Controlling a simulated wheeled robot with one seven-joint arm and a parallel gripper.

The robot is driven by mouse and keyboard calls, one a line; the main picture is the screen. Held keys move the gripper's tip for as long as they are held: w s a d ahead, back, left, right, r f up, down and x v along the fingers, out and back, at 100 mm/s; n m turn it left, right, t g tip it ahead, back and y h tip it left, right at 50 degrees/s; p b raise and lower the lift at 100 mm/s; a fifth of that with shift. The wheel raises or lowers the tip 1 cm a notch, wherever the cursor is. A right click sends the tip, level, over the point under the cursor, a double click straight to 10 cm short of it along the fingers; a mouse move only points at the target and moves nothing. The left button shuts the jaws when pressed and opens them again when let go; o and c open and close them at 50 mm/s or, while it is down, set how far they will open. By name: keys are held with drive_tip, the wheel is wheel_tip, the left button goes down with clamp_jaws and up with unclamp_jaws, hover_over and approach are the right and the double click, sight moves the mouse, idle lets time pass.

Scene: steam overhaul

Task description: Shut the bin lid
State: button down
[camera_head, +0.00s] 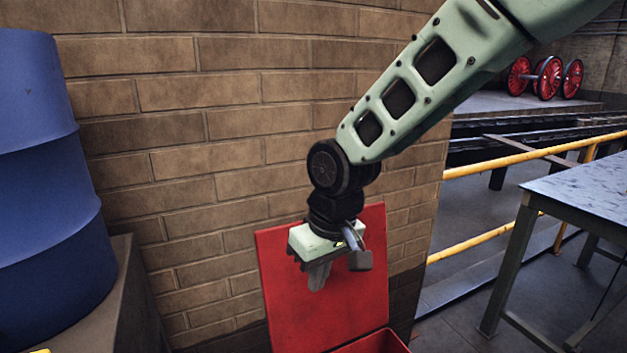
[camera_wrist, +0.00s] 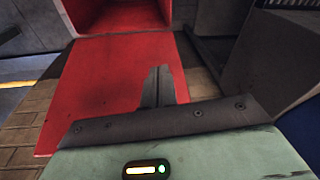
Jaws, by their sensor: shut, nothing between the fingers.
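The red bin lid (camera_head: 285,285) stands raised, tilted up near the brick wall, in the head view. The red bin (camera_head: 372,343) shows only at its rim at the bottom edge. In the wrist view the lid (camera_wrist: 95,90) fills the middle left, and the bin's open red inside (camera_wrist: 125,45) is at the top. My gripper (camera_head: 318,278) points down in front of the lid, its fingers shut and empty. Its fingers (camera_wrist: 160,88) overlap the lid in the wrist view. I cannot tell whether they touch it.
A blue drum (camera_head: 50,190) stands on a grey block (camera_head: 135,300) at the left. The brick wall (camera_head: 220,140) is close behind. A metal table (camera_head: 580,195) and yellow railing (camera_head: 490,168) are at the right, with open floor (camera_head: 450,320) between the bin and the table.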

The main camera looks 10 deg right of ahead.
drive_tip(key=w+d+r+m+t+p, duration=0.1)
drive_tip(key=w+d+r+p, duration=0.2)
drive_tip(key=w, duration=0.4)
drive_tip(key=w+r+m+h+p, duration=0.1)
drive_tip(key=w+r+p, duration=0.2)
drive_tip(key=w+p, duration=0.3)
drive_tip(key=w+d+r+t+p, duration=0.1)
drive_tip(key=w+d+r+p, duration=0.2)
drive_tip(key=w, duration=0.5)
wheel_tip(320, 180, down, 9)
drive_tip(key=s+a+p, duration=0.1)
drive_tip(key=p, duration=0.5)
drive_tip(key=shift+s+a+f, duration=0.15)
drive_tip(key=shift+f, duration=0.05)
